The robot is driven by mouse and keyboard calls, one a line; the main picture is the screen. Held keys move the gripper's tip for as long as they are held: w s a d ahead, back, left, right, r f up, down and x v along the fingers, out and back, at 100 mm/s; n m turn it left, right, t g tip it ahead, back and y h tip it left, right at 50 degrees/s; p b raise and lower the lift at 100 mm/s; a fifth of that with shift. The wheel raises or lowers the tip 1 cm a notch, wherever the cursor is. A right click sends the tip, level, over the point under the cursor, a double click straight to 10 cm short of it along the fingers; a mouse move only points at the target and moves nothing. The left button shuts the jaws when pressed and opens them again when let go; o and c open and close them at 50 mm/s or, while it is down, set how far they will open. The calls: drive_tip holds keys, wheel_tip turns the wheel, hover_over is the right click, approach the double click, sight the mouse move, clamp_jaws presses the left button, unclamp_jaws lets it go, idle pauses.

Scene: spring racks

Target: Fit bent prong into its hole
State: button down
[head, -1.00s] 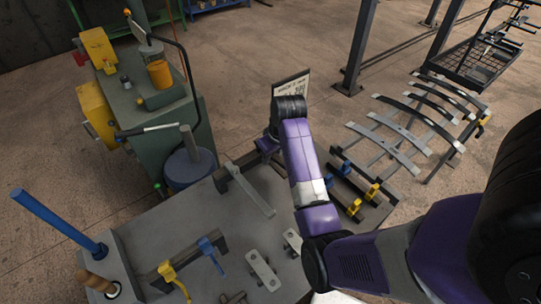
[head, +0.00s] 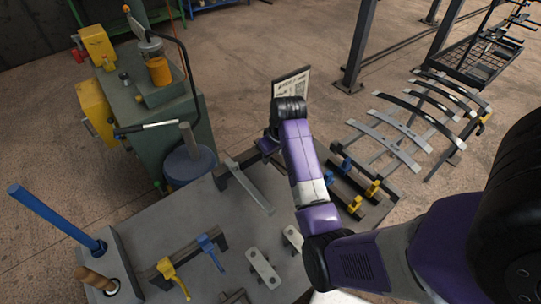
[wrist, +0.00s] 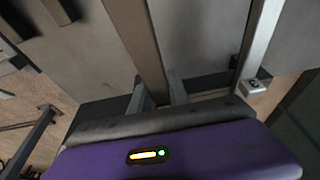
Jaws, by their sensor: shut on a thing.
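In the wrist view my gripper (wrist: 160,94) is shut on a long, flat brownish-grey bar (wrist: 135,35), which runs away from between the fingers. I cannot tell whether this bar is the bent prong. In the head view my wrist hides most of the gripper, at the table's (head: 190,222) far edge. A grey bar (head: 254,188) lies just left of the arm there, and a pale bar (wrist: 262,45) also shows right of the fingers in the wrist view. I cannot pick out the hole in either view.
Blue and yellow clamps (head: 172,274) sit at the table's front. A blue rod (head: 50,216) stands in a grey block at left. A green machine (head: 165,110) stands behind. Right of the arm is a low rack with curved leaf springs (head: 395,140).

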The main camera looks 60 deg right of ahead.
drive_tip(key=shift+f+b, duration=0.35)
drive_tip(key=shift+f, duration=0.35)
drive_tip(key=c, duration=1.2)
unclamp_jaws()
drive_tip(key=shift+o, duration=0.2)
drive_tip(key=shift+f, duration=0.1)
drive_tip(key=shift+s, duration=0.1)
drive_tip(key=v, duration=0.8)
drive_tip(key=shift+b, duration=0.35)
